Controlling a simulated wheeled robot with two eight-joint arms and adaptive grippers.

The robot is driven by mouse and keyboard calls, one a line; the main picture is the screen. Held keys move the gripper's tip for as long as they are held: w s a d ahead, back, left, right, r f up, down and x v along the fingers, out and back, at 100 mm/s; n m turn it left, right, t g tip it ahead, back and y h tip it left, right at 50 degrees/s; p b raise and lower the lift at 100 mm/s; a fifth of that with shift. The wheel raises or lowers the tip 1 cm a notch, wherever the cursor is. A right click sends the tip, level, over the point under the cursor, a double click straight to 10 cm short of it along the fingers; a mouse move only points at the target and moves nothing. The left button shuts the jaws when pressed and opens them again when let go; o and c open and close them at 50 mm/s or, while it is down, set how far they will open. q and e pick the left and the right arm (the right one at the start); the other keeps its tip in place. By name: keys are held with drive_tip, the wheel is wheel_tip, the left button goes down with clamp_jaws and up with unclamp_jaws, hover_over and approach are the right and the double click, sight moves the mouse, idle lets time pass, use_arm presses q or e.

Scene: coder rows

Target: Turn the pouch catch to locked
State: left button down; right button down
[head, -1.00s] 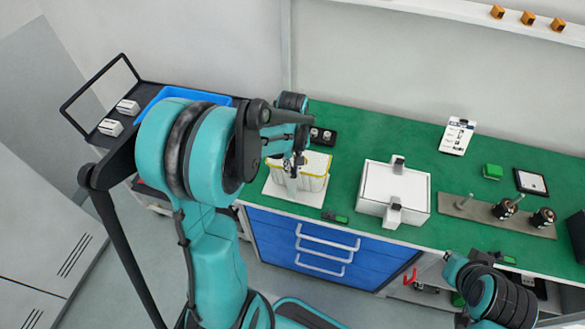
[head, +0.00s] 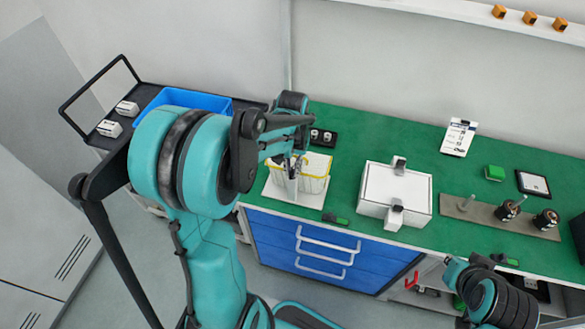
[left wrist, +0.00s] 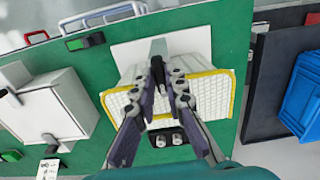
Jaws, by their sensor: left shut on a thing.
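The white quilted pouch (head: 314,178) with a yellow rim stands on a white plate (head: 278,195) at the left part of the green bench. It also shows in the left wrist view (left wrist: 205,97). The catch is a slim grey, dark-tipped lever (left wrist: 158,48) at the pouch's front. My left gripper (left wrist: 165,72) is over the pouch, with its fingers shut on the catch lever; they hide part of it. In the head view the left gripper (head: 291,166) partly covers the catch, so its exact angle is hard to tell. My right gripper cannot be made out.
A white lidded box (head: 395,190) stands right of the pouch. A small green-and-black item (head: 335,219) lies at the bench's front edge. A dark block with two round sockets (head: 322,138) sits behind the pouch. A blue bin (head: 190,100) stands on a black cart at left.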

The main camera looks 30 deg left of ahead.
sight(292, 171)
idle(0.3)
use_arm(q)
drive_tip(key=c, duration=1.6)
unclamp_jaws()
drive_tip(key=shift+o, duration=0.2)
wheel_tip(292, 171, up, 12)
drive_tip(key=s+d+f+m+t+b, duration=0.2)
drive_tip(key=s+d+f+t+b, duration=0.5)
drive_tip(key=s+d+f+b, duration=0.2)
drive_tip(key=shift+s+d+f+m, duration=0.4)
drive_tip(key=shift+s+d+f, duration=0.3)
drive_tip(key=shift+s+f, duration=0.35)
